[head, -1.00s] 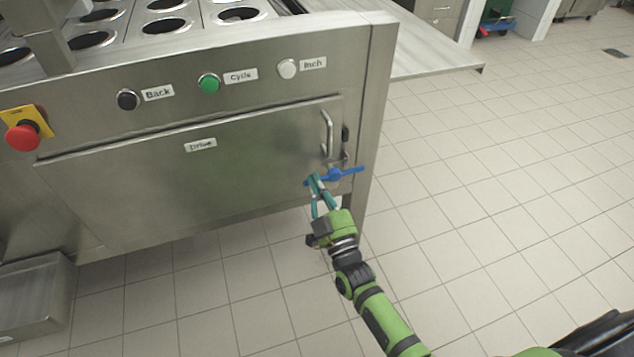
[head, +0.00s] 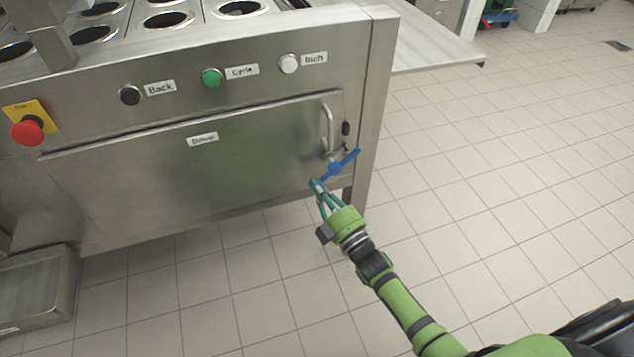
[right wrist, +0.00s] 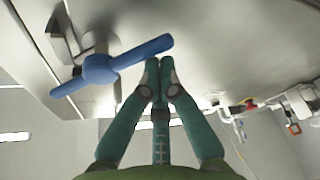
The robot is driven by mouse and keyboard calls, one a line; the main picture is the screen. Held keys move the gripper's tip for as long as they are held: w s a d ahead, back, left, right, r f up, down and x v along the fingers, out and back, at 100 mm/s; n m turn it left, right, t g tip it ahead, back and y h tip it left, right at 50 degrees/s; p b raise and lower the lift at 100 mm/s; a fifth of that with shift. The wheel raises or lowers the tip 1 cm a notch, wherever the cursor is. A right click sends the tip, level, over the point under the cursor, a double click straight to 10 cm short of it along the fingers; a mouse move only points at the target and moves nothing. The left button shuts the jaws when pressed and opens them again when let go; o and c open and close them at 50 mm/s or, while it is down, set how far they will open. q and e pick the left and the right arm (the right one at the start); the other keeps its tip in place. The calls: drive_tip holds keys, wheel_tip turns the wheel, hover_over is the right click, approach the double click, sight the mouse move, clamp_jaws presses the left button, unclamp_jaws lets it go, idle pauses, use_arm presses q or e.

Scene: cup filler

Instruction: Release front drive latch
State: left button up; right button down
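The blue latch handle (head: 340,166) sits at the lower right corner of the drive panel (head: 200,170), tilted with its right end up. It also shows in the right wrist view (right wrist: 100,68), mounted on a grey metal hub. My right gripper (head: 316,184) is just below the handle's lower left end. In the right wrist view its teal fingertips (right wrist: 162,64) are together with nothing between them, close beside one end of the handle. I cannot tell whether they touch it. My left gripper is not in view.
A vertical bar handle (head: 327,128) and a small black fitting (head: 346,128) are above the latch. Back (head: 130,96), Cycle (head: 211,78) and Inch (head: 289,64) buttons and a red emergency stop (head: 27,131) line the front. The tiled floor to the right is clear.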

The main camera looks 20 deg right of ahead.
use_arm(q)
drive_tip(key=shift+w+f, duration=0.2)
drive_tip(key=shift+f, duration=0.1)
use_arm(e)
drive_tip(key=n, duration=0.2)
drive_tip(key=d+f+n+g, duration=0.1)
drive_tip(key=shift+f+n+y, duration=0.15)
drive_tip(key=shift+n+y, duration=0.25)
use_arm(q)
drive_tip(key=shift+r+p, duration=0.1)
drive_tip(key=shift+p, duration=0.2)
